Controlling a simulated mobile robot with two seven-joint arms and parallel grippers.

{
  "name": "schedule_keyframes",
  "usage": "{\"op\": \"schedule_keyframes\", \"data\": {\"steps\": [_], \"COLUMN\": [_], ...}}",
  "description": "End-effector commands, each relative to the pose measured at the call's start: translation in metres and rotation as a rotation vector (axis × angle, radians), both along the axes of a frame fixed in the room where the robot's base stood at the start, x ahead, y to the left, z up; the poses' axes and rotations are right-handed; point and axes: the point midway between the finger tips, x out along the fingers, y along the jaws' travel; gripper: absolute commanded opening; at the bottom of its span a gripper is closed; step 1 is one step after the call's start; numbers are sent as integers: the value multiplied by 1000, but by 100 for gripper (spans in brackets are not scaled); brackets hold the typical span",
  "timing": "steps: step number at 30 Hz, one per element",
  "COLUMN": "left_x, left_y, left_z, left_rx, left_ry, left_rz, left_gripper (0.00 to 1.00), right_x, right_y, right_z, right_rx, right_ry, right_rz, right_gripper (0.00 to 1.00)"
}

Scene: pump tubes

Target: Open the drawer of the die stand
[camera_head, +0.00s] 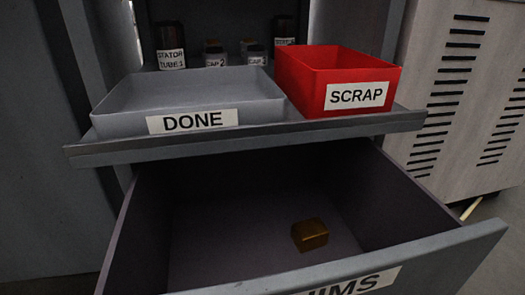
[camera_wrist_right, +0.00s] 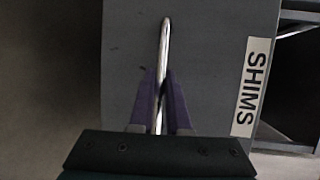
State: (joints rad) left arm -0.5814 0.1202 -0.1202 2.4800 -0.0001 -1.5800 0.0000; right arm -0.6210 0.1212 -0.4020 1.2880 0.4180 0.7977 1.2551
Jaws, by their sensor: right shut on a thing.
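The die stand's drawer (camera_head: 450,248) is pulled well out below the stand's top shelf in the head view, so its dark inside is visible. A brass-coloured block (camera_head: 310,235) lies on the drawer floor. The drawer front (camera_wrist_right: 215,60), with its SHIMS label (camera_wrist_right: 251,87), also shows in the right wrist view. My right gripper (camera_wrist_right: 161,76) has its purple fingers closed around the silver bar handle (camera_wrist_right: 164,42) on that front. The right gripper is out of the head view, and the handle is hidden there. My left gripper is in neither view.
On the shelf (camera_head: 250,137) above the drawer stand a grey DONE tray (camera_head: 110,122) and a red SCRAP bin (camera_head: 300,95). Dark labelled parts, including a stator tube (camera_head: 170,38), stand behind them. A pale slotted cabinet (camera_head: 425,140) stands to the right.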

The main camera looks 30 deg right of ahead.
Motion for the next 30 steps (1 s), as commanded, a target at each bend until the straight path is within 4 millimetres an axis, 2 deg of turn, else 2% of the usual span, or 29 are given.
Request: {"op": "schedule_keyframes", "data": {"steps": [5, 6, 14, 23, 26, 30], "left_x": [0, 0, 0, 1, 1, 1], "left_y": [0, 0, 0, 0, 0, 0], "left_z": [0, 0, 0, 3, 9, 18], "left_rx": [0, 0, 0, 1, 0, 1], "left_ry": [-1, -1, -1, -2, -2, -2], "left_rz": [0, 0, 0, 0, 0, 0], "left_gripper": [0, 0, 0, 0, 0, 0], "right_x": [1, 1, 1, -4, -18, -46], "right_y": [-1, 0, 0, -1, -2, -5], "right_z": [1, 1, 0, 1, 5, 10], "right_rx": [1, 1, 1, 0, -2, -2], "right_ry": [-4, -4, -1, 2, 6, 6], "right_rz": [-2, -3, -2, -1, 1, 1], "right_gripper": [0, 17, 45, 45, 45, 45]}}
